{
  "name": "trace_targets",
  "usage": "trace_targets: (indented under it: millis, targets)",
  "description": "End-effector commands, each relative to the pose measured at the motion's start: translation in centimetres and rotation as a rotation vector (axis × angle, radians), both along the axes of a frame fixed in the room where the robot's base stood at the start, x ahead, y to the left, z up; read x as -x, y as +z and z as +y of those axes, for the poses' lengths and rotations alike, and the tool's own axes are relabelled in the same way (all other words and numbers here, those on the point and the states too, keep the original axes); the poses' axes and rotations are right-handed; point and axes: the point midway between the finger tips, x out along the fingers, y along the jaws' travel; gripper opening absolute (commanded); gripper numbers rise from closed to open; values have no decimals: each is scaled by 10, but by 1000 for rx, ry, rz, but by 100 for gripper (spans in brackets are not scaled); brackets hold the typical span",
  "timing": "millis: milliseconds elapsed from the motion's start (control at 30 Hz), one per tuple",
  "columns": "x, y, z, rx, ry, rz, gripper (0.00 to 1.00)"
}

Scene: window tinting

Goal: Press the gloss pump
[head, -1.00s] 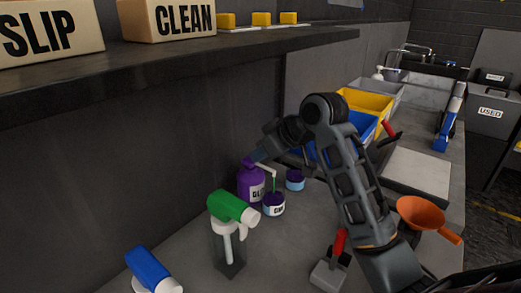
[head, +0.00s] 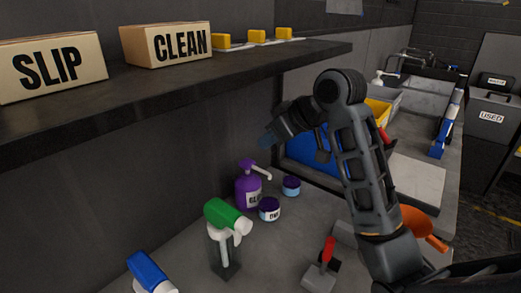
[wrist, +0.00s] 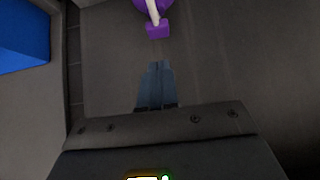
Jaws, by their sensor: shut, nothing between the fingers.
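The gloss pump is a purple bottle (head: 247,193) with a label and a purple pump head with a white spout. It stands upright on the counter near the wall, spout pointing right. My gripper (head: 267,141) is shut and empty, in the air above the pump head and slightly to its right, apart from it. In the wrist view, the shut fingertips (wrist: 156,68) point toward the purple pump head (wrist: 157,29). A small labelled purple jar (head: 269,210) stands below the spout side, and a second purple jar (head: 291,186) stands behind it.
A green-headed spray bottle (head: 226,240) and a blue-headed one (head: 149,272) stand in front. A shelf edge (head: 200,90) overhangs at left. A blue bin (head: 312,153) is behind my arm.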

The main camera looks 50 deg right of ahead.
Motion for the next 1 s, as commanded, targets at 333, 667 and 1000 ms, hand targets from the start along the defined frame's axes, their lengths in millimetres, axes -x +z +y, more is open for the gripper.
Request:
trace_targets:
  millis: [333, 667, 1000]
  targets:
    - [30, 31, -1, 1, 0, -1, 0]
    - [32, 33, -1, 1, -1, -1, 0]
    - [32, 33, -1, 1, -1, -1, 0]
